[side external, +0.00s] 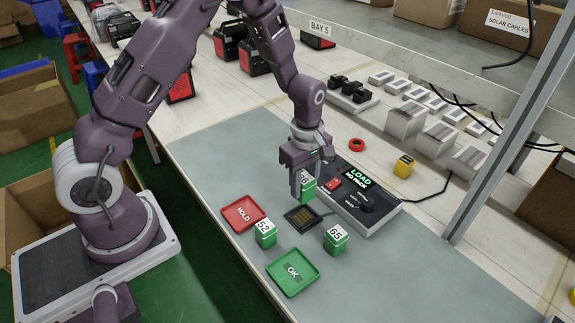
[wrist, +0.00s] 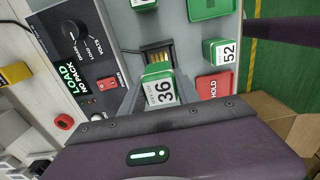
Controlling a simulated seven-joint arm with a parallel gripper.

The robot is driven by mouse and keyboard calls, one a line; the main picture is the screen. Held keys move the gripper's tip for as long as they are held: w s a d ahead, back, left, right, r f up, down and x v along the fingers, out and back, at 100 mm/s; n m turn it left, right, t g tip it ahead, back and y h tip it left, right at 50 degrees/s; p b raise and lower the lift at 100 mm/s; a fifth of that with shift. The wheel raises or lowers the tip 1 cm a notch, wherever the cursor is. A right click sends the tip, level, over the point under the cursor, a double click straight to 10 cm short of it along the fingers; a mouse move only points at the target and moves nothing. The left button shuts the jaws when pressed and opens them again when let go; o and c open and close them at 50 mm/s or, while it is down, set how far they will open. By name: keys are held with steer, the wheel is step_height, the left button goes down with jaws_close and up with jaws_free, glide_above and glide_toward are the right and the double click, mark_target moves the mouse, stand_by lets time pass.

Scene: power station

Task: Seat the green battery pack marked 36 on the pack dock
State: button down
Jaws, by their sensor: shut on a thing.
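The green battery pack marked 36 (wrist: 161,92) has a white label on top and sits between the fingers of my gripper (wrist: 150,100). In the side external view the pack (side external: 308,186) is partly hidden by my gripper (side external: 303,178), which is shut on it. The pack dock (side external: 303,217) is a dark square with a bare contact area, just in front of the held pack. In the wrist view the dock (wrist: 157,54) shows gold contacts just beyond the pack. I cannot tell how high the pack is above the mat.
Green packs 52 (side external: 266,234) and 65 (side external: 336,238) stand on the grey mat near the dock. A red HOLD tray (side external: 243,213) and a green OK tray (side external: 292,272) lie close by. The load tester (side external: 355,197) reads "LOAD NO PACK" and borders the dock.

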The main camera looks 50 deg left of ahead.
steer(key=shift+d+f, duration=0.2)
steer(key=shift+f, duration=2.9)
steer(key=shift+f, duration=0.6)
steer(key=c, duration=0.8)
jaws_free()
